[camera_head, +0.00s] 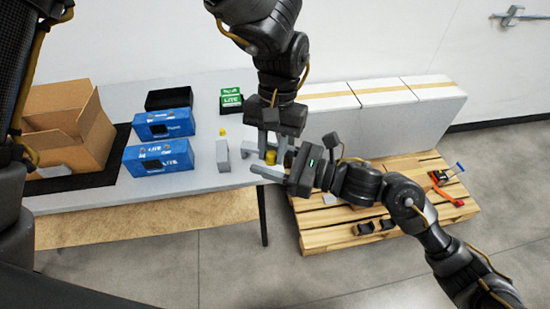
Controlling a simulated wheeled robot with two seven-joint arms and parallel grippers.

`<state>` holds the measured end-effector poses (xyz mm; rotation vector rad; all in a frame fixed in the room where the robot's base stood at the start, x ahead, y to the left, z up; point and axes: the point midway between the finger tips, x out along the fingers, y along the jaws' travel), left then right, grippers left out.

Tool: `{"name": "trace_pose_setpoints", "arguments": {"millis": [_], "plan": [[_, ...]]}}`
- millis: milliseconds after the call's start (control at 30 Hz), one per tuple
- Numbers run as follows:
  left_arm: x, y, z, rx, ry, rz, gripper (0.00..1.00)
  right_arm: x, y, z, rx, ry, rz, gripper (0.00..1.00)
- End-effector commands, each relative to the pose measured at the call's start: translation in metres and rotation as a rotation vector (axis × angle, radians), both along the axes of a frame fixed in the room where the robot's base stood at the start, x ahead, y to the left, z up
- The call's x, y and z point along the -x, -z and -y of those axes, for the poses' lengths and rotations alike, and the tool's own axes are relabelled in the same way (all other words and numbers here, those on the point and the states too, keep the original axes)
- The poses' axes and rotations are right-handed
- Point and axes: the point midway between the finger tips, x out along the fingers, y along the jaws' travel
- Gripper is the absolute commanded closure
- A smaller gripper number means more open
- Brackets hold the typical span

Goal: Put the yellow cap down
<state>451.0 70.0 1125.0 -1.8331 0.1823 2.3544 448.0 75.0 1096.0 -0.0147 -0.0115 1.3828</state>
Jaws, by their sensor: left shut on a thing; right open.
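A yellow cap (270,156) is between the fingertips of my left gripper (272,148), which comes down from the top of the view. The gripper is shut on the cap, near the table's right end. My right gripper (279,168) comes in from the lower right and is open close beside the cap. Its fingers overlap the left gripper in the view, so I cannot tell whether they touch the cap. Another small yellow piece (222,132) shows behind an upright grey block (222,156) on the grey table (205,110).
Two blue boxes (160,157), green boxes (231,100) and a black tray (168,98) stand on the table. An open cardboard box (65,125) is at left. White cartons (380,100) and a wooden pallet (340,215) with tools are at right.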

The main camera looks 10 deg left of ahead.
Motion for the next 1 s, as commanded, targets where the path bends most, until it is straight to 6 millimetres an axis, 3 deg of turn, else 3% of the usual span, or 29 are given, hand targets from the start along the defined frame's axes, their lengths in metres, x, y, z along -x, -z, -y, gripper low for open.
{"name": "trace_pose_setpoints", "arguments": {"millis": [67, 433, 467, 500, 700, 1000], "plan": [[0.0, 0.0, 0.0, 0.0, 0.0, 0.0, 0.98, 0.0, -0.0001, 0.0001, 0.0, 0.0, 0.0, 0.47], [0.0001, 0.0, 0.0001, 0.0, 0.0, 0.0, 0.98, 0.0, -0.0001, 0.0004, 0.0, 0.0, 0.0, 0.95], [0.0001, 0.0, 0.0001, 0.0, 0.0, 0.0, 0.98, 0.0, -0.0002, 0.0004, 0.0, 0.0, 0.0, 0.95], [0.0001, 0.0001, 0.0001, 0.0, 0.0, 0.0, 0.74, -0.0001, -0.0002, 0.0004, 0.0, 0.001, 0.0, 0.95], [0.0, 0.0001, 0.0001, 0.0, 0.0, 0.0, 0.5, 0.0, -0.0001, 0.0005, 0.0, 0.0, 0.0, 0.95], [-0.0003, -0.0027, 0.0001, 0.0, 0.0, 0.001, 0.5, 0.0001, -0.0002, 0.0004, 0.0, 0.0, 0.0, 0.95]]}}
